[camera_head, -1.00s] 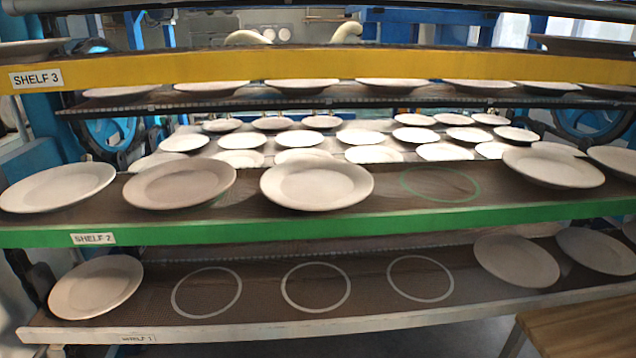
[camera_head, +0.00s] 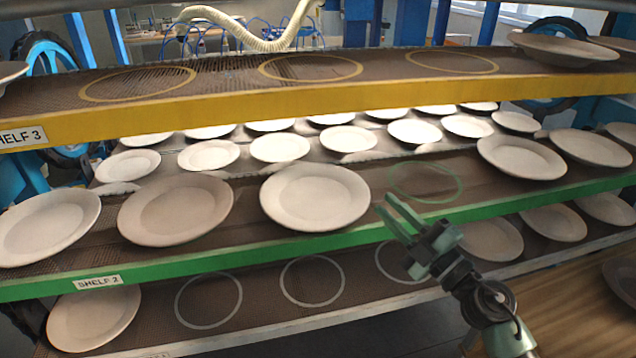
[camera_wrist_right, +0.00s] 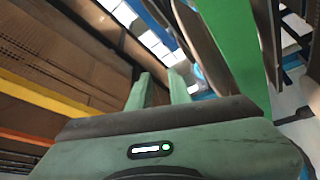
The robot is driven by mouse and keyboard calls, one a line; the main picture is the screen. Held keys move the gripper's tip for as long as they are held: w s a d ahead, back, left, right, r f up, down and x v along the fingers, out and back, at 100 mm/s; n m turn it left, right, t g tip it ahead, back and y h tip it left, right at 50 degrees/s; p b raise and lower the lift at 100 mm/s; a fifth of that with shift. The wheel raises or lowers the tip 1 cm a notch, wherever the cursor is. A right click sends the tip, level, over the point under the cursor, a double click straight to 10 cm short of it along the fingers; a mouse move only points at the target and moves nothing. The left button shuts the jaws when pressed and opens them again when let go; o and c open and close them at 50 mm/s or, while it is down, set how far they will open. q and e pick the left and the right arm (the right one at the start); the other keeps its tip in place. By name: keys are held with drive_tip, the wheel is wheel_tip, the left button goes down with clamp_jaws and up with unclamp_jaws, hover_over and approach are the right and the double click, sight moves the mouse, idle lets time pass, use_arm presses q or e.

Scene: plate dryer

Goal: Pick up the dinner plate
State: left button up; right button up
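Several pale dinner plates lie on the green-edged Shelf 2. The nearest one to my right gripper (camera_head: 386,206) is a round, pale plate (camera_head: 315,196), left of the fingertips and apart from them. My right gripper is at the green front edge, empty, with a gap between its fingers. The gap also shows between the fingers in the right wrist view (camera_wrist_right: 158,90). Left of that plate lie a browner plate (camera_head: 175,208) and another pale plate (camera_head: 48,227). My left gripper is not in view.
An empty green ring (camera_head: 425,182) marks a bare spot behind my right gripper. Yellow-edged Shelf 3 (camera_head: 250,110) spans above, with empty rings. The lowest shelf (camera_head: 250,340) has empty white rings. A wooden surface (camera_head: 575,305) is at lower right.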

sight(360, 213)
drive_tip(key=w+a+f+n+g+p, duration=0.1)
drive_tip(key=a+n+g, duration=0.1)
drive_tip(key=w+a+f+n+g+h+p, duration=0.1)
drive_tip(key=n+g+p, duration=0.1)
drive_tip(key=n+g, duration=0.1)
drive_tip(key=w+a+f+n+g+p, duration=0.1)
drive_tip(key=a+f+n+g, duration=0.1)
drive_tip(key=n+g, duration=0.1)
drive_tip(key=shift+w+a+h, duration=0.25)
drive_tip(key=shift+a+h, duration=0.05)
drive_tip(key=shift+h, duration=0.1)
drive_tip(key=shift+w+a+f, duration=0.15)
drive_tip(key=shift+a+f, duration=0.15)
drive_tip(key=shift+c, duration=0.2)
clamp_jaws()
idle(0.8)
drive_tip(key=shift+w+r, duration=0.1)
drive_tip(key=shift+r, duration=0.15)
